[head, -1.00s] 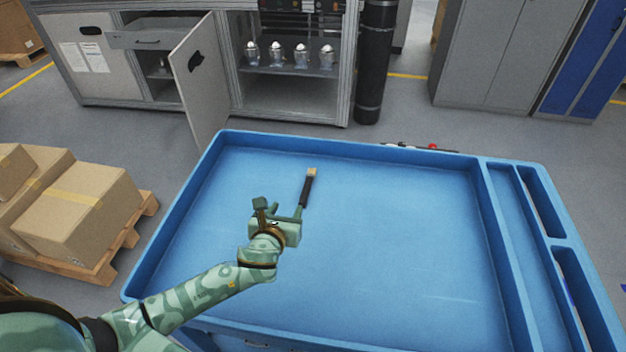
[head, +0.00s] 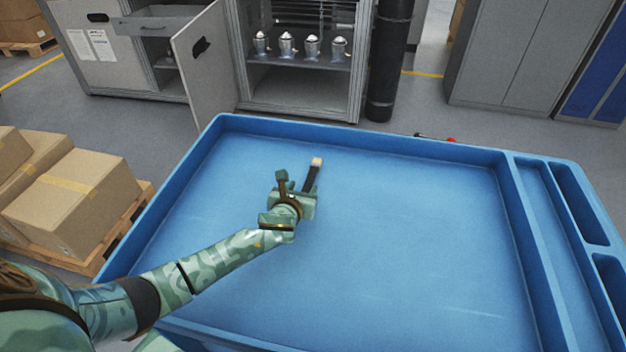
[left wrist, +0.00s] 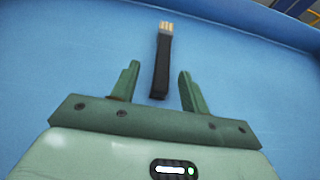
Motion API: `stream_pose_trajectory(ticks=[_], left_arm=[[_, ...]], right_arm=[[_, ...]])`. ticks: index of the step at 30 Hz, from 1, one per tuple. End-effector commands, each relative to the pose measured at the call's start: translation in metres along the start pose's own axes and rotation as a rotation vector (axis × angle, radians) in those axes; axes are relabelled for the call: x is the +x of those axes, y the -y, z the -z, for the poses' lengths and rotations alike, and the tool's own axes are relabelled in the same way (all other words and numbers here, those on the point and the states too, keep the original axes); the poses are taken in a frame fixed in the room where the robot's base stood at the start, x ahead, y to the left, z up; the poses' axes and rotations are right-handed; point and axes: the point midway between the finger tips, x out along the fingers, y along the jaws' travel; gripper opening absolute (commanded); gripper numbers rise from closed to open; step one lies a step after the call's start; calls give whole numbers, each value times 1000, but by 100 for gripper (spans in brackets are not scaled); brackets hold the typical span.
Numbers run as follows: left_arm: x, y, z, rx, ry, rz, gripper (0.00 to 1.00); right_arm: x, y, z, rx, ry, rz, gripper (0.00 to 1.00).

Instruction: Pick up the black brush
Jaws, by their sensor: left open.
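The black brush (head: 312,178) lies in the blue tray, its pale tip pointing toward the tray's far wall. In the left wrist view the brush (left wrist: 160,68) runs lengthwise ahead of the gripper, its black near end between the fingertips with a gap on each side. My left gripper (head: 296,184) is open and empty; in the left wrist view its two green fingers (left wrist: 158,82) stand apart on either side of the brush's near end. In the head view the gripper hides part of the brush's near end. My right gripper is not in view.
The blue tray (head: 400,148) has raised walls and narrow side compartments (head: 575,205) at right. Its floor around the brush is clear. Cardboard boxes (head: 75,200) on a pallet stand left. A cabinet with several metal housings (head: 311,45) stands behind.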

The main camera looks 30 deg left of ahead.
Motion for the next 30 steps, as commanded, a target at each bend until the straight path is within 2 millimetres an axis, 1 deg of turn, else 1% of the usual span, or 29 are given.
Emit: stream_pose_trajectory(ticks=[4,10,13,19,20,21,23,24,25,30], left_arm=[[15,2,1,-1,0,0,45],[48,5,1,-1,-3,-1,45],[54,5,-1,0,-2,-1,45],[54,5,-4,0,0,0,45],[54,5,-4,0,0,0,43],[54,5,-4,0,0,0,32],[54,5,-4,0,0,0,15],[54,5,-4,0,0,0,4],[54,5,-4,0,0,0,0],[54,5,-4,0,0,0,0]], right_arm=[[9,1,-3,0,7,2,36],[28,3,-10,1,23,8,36],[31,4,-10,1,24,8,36],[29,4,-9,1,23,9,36],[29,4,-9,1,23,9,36],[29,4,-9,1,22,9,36],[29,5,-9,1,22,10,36],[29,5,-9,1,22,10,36],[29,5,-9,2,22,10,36],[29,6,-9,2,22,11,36]])
